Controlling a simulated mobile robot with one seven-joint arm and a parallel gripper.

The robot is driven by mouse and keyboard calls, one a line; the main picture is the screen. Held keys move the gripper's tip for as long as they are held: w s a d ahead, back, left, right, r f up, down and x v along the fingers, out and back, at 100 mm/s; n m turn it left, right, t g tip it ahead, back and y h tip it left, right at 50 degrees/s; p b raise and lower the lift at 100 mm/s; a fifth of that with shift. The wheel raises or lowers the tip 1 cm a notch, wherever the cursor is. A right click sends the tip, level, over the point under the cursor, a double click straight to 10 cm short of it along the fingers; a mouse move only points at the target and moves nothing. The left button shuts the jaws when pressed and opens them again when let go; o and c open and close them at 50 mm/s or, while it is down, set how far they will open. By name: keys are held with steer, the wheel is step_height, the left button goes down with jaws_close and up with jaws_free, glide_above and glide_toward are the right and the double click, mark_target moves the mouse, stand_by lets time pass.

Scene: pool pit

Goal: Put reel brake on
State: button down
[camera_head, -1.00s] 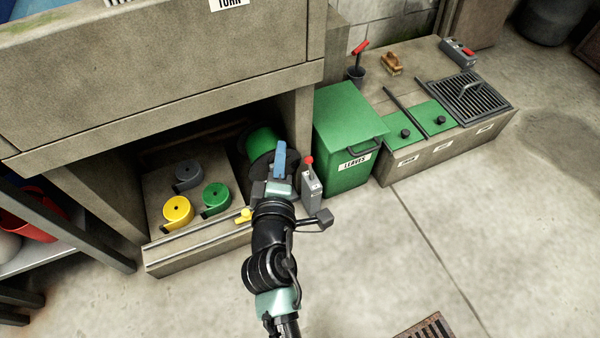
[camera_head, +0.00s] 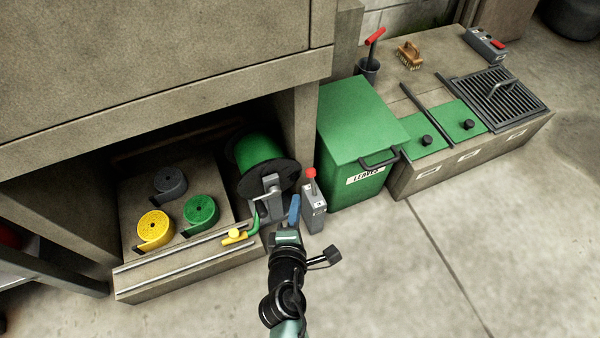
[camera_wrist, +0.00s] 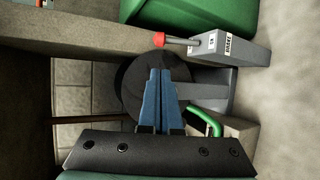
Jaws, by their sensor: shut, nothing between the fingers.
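The reel (camera_head: 258,158), green with black end discs, sits on a grey stand under the concrete ledge. The reel brake is a grey box (camera_head: 314,212) with a red-knobbed lever (camera_head: 311,178), just right of the reel. In the wrist view the box (camera_wrist: 230,50) carries a label, and its lever, with a red knob (camera_wrist: 159,40), points left. My gripper (camera_head: 294,208) has blue fingers, shut and empty, in front of the reel stand and just left of the brake box. In the wrist view the fingers (camera_wrist: 160,95) overlap the reel's dark disc and lie apart from the knob.
A green leaves bin (camera_head: 350,140) stands right of the brake box. A yellow nozzle (camera_head: 236,236) on a green hose lies left of my gripper. Yellow, green and grey rolls (camera_head: 170,182) sit on the block farther left. The floor (camera_head: 440,270) at the right is clear.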

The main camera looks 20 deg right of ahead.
mark_target(312, 182)
steer(key=b+x, duration=0.4)
steer(key=x, duration=0.4)
steer(key=shift+w+d+f, duration=0.1)
steer(key=shift+w+f, duration=0.1)
steer(key=shift+w, duration=0.05)
steer(key=shift+w+d+f+b, duration=0.15)
steer(key=shift+w+d+b, duration=0.15)
steer(key=shift+w, duration=0.35)
